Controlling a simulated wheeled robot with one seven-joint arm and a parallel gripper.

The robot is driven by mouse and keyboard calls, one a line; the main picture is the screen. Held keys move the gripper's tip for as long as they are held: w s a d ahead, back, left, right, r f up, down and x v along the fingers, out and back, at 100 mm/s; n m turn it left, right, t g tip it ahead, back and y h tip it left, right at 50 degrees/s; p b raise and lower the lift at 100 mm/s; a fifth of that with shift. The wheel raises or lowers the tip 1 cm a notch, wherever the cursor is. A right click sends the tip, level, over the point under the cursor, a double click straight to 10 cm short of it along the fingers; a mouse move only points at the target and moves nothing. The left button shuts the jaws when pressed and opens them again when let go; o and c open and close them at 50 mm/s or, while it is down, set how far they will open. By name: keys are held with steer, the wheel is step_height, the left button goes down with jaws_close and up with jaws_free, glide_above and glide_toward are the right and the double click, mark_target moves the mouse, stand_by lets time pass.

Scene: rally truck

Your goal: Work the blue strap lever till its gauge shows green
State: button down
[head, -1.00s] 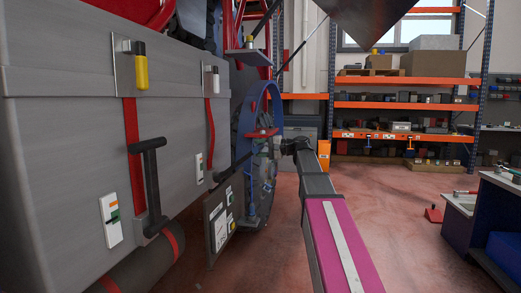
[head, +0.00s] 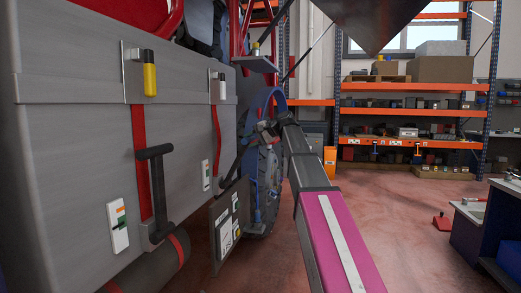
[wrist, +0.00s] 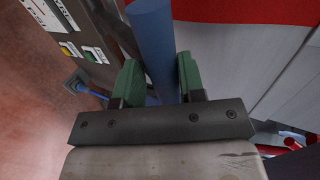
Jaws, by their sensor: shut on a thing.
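My gripper (wrist: 160,78) is shut on a blue bar (wrist: 152,35) in the wrist view, its green pads on either side. The bar looks like the blue strap lever's handle; its lower end is hidden behind the gripper. In the head view my gripper (head: 264,132) is small, beside the blue arc (head: 262,100) at the wheel, and the grip itself is unclear. I cannot tell which gauge belongs to the blue lever.
The grey truck box (head: 75,150) fills the left, with a black lever (head: 156,185) on a red strap and a white gauge (head: 118,228). A dark labelled panel (head: 228,220) hangs near the wheel.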

steer(key=w+a+r+g+h, duration=0.1)
steer(key=w+a+r+h, duration=0.1)
steer(key=a, duration=0.8)
steer(key=shift+w+r, duration=0.7)
steer(key=shift+w, duration=0.1)
steer(key=shift+a, duration=0.1)
steer(key=c, duration=0.8)
jaws_free()
steer(key=shift+a+f, duration=0.1)
steer(key=shift+c, duration=0.2)
steer(key=v, duration=1.1)
steer(key=shift+a, duration=0.15)
